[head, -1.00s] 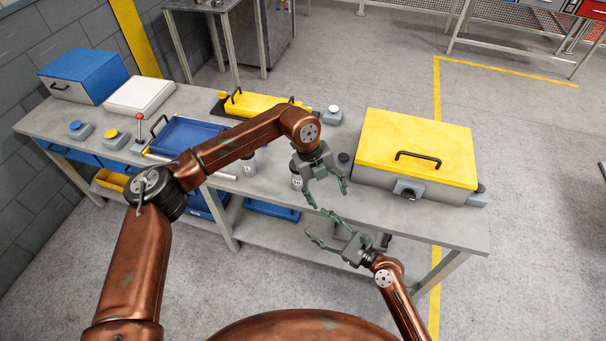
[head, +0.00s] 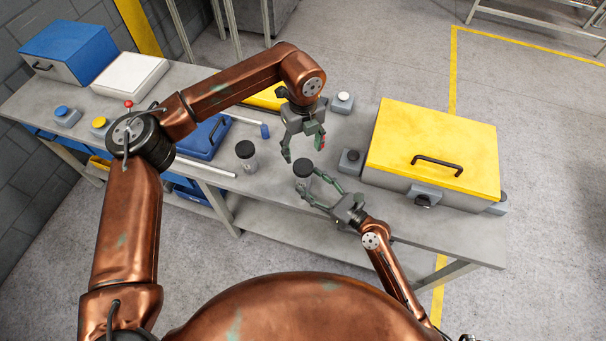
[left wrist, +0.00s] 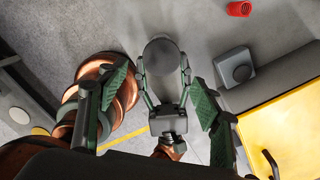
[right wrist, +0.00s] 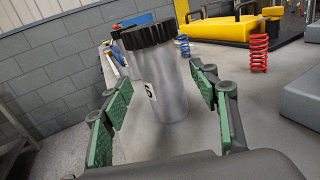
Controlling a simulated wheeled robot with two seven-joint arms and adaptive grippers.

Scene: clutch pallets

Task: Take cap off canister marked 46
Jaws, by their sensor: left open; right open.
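A canister with a black cap (head: 303,167) stands upright near the front edge of the bench. In the right wrist view its metal body (right wrist: 165,90) shows a label turned partly away, with only part of its marking readable; the ribbed black cap (right wrist: 147,35) is on it. My right gripper (head: 311,181) is open, its fingers either side of the canister body, with gaps showing. My left gripper (head: 303,150) is open and points down above the cap. In the left wrist view the cap (left wrist: 161,57) lies ahead, between my left fingers in the picture.
A second black-capped canister (head: 247,158) stands to the left on the bench. A yellow-lidded box (head: 430,145) and a grey button block (head: 350,162) stand to the right. A red spring (right wrist: 258,52) and a blue spring (right wrist: 183,46) stand beyond. A blue tray (head: 205,138) lies left.

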